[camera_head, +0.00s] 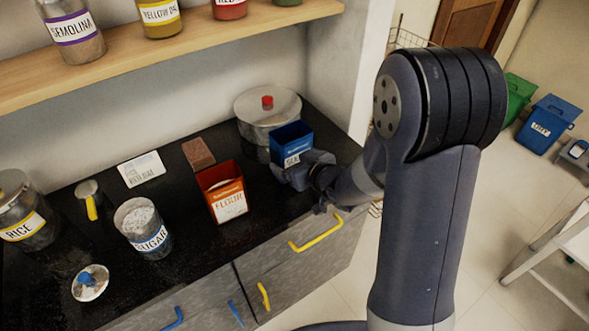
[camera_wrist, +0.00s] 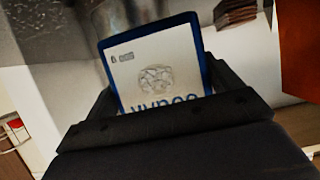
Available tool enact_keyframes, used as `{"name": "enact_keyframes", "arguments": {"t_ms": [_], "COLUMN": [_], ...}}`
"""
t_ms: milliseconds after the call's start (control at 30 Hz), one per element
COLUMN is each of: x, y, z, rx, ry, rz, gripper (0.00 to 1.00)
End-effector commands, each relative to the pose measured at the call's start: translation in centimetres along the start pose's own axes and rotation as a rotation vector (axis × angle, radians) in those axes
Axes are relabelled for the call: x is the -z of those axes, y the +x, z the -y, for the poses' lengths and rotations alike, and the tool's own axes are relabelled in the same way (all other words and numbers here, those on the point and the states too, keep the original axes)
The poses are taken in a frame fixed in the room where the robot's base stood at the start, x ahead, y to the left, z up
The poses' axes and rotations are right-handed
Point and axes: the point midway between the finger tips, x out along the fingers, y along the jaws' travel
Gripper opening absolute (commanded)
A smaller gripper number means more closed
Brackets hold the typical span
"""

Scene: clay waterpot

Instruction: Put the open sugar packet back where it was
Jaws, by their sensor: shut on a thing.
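The blue sugar packet (camera_head: 291,138) is upright with its open top facing up, at the right end of the black counter, in front of the big lidded pot. My gripper (camera_head: 303,170) is shut on its lower part. In the wrist view, the packet (camera_wrist: 157,72) shows its blue edges and pale label between the fingers of my gripper (camera_wrist: 160,108); the lower part of the label is hidden. I cannot tell whether the packet touches the counter. A glass sugar jar (camera_head: 143,230), open and full of white sugar, stands at the front left.
An open orange flour packet (camera_head: 222,192) stands left of my gripper, with a brown block (camera_head: 198,154) behind it. The lidded pot (camera_head: 268,112) is close behind. A jar lid (camera_head: 90,283), a measuring cup (camera_head: 89,197) and the rice jar (camera_head: 25,212) are farther left.

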Motion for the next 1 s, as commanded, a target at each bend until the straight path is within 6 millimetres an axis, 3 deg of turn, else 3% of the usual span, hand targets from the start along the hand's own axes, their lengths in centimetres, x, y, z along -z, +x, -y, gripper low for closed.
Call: {"name": "enact_keyframes", "arguments": {"t_ms": [200, 567, 600, 733, 1000], "x": [-2.5, -2.9, -2.8, -2.8, -2.6], "y": [1.1, 1.2, 1.2, 1.1, 1.1], "z": [0.0, 0.0, 0.0, 0.0, 0.0], "rx": [0.001, 0.0, 0.0, 0.0, 0.0], "ry": [0.001, 0.0, 0.0, 0.0, 0.0], "rz": [0.002, -0.001, 0.001, 0.001, 0.001], "gripper": [0.5, 0.5, 0.89, 0.99, 1.0]}}
